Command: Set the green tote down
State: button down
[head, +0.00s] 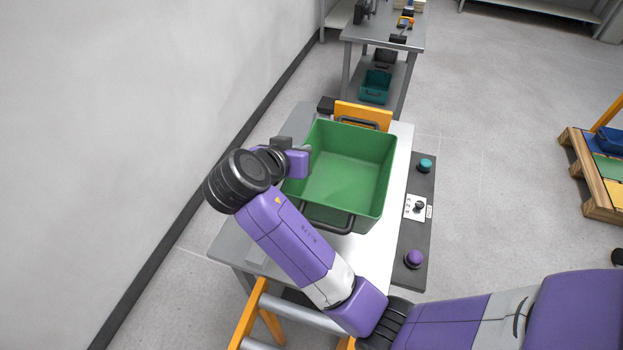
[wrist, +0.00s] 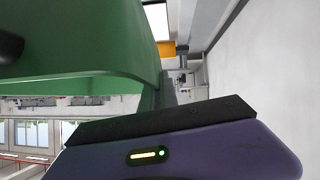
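The green tote (head: 345,180) is an open, empty bin with a dark handle at its near end and another at its far end. It is upright over the metal-topped table (head: 400,150) in the head view; I cannot tell whether its base touches the top. My gripper (head: 297,163) is at the tote's left wall, close against its rim. In the wrist view the green tote (wrist: 90,40) fills the upper left, right beside the dark edge of my gripper (wrist: 160,120). The fingertips are hidden, so their grip on the wall does not show.
An orange board (head: 363,115) stands behind the tote. A dark control panel (head: 418,225) with teal and purple knobs runs along the table's right side. The wall (head: 120,150) is close on the left. A second bench (head: 385,30) stands beyond. Open floor lies to the right.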

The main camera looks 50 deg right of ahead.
notch_tip(320, 180, down, 19)
jog(key=shift+f+p, duration=0.1)
jog(key=shift+p, duration=0.65)
jog(key=shift+f, duration=0.1)
jog(key=c, duration=1.6)
grip_release()
jog(key=shift+c, duration=0.2)
jog(key=b+v, duration=0.1)
jog(key=v, duration=1.1)
jog(key=shift+b, duration=0.3)
